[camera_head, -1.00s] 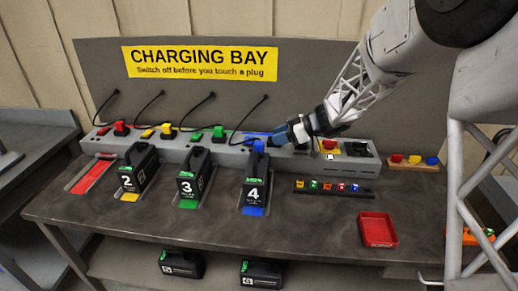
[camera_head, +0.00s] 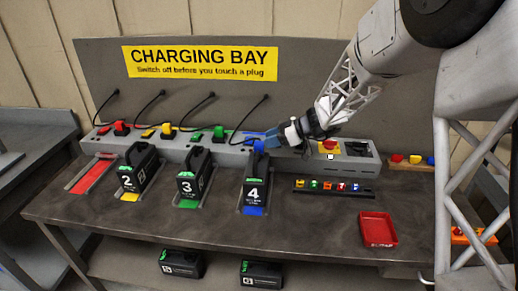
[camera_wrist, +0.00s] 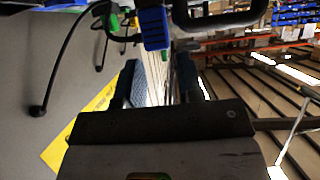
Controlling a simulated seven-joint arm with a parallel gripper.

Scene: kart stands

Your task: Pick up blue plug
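The blue plug (camera_head: 258,146) stands at the charging rail just behind battery 4 (camera_head: 254,190). In the wrist view the blue plug (camera_wrist: 155,28) is upper centre, just beyond the fingertips and roughly in line with the gap between them. My gripper (camera_head: 266,141) is close to the plug's right side in the head view, and part of it overlaps the cable area. In the wrist view my gripper (camera_wrist: 158,66) has its two fingers apart with nothing between them. Whether a finger touches the plug cannot be told.
Red (camera_head: 121,128), yellow (camera_head: 168,131) and green (camera_head: 219,132) plugs sit along the rail (camera_head: 230,154) to the left. Batteries 2 (camera_head: 141,168) and 3 (camera_head: 194,178) stand in front. A red tray (camera_head: 377,229) lies at the right, with free bench around it.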

